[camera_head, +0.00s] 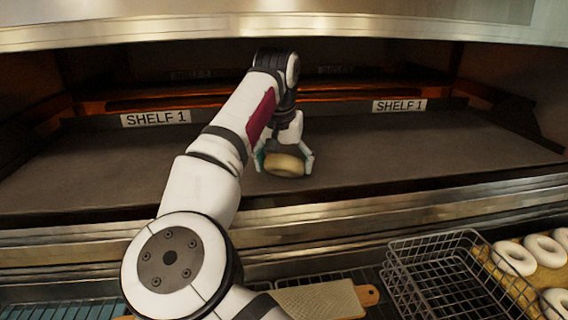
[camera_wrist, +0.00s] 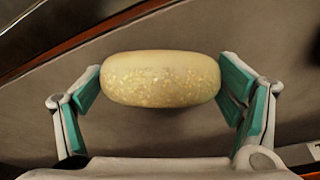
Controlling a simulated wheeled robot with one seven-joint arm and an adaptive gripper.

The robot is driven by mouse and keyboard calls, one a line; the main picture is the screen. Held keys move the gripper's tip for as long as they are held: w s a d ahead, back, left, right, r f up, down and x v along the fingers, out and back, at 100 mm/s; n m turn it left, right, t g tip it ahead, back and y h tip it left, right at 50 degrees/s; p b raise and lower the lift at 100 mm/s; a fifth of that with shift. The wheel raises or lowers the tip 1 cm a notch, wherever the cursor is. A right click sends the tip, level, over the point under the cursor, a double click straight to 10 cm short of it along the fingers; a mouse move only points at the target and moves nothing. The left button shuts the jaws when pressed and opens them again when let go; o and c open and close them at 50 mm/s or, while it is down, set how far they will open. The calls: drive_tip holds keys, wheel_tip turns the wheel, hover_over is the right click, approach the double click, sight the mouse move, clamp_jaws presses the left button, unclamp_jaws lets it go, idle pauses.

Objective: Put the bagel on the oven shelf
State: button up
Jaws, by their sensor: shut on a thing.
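A pale, seeded bagel (camera_head: 284,165) is held between the two fingers of my gripper (camera_head: 284,162), inside the oven opening. In the wrist view the bagel (camera_wrist: 161,78) sits edge-on between the teal finger pads of my gripper (camera_wrist: 161,85), with a pad against each end. The grey oven shelf (camera_head: 400,150) lies under the bagel and spreads to both sides. I cannot tell whether the bagel touches the shelf or hangs just above it.
Labels reading SHELF 1 (camera_head: 156,118) stand at the shelf's back. The metal oven front edge (camera_head: 420,205) runs below. A wire basket (camera_head: 440,275), several white rings (camera_head: 513,258) and a wooden-handled board (camera_head: 320,299) lie in front. The shelf is bare on both sides.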

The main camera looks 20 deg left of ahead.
drive_tip(key=o, duration=1.2)
drive_tip(key=shift+f, duration=0.1)
drive_tip(key=shift+r+b, duration=0.65)
drive_tip(key=s, duration=0.4)
drive_tip(key=s+p, duration=0.1)
drive_tip(key=s, duration=0.3)
drive_tip(key=s+d, duration=0.1)
drive_tip(key=s, duration=0.3)
drive_tip(key=shift+s+p, duration=0.15)
drive_tip(key=shift+p, duration=0.15)
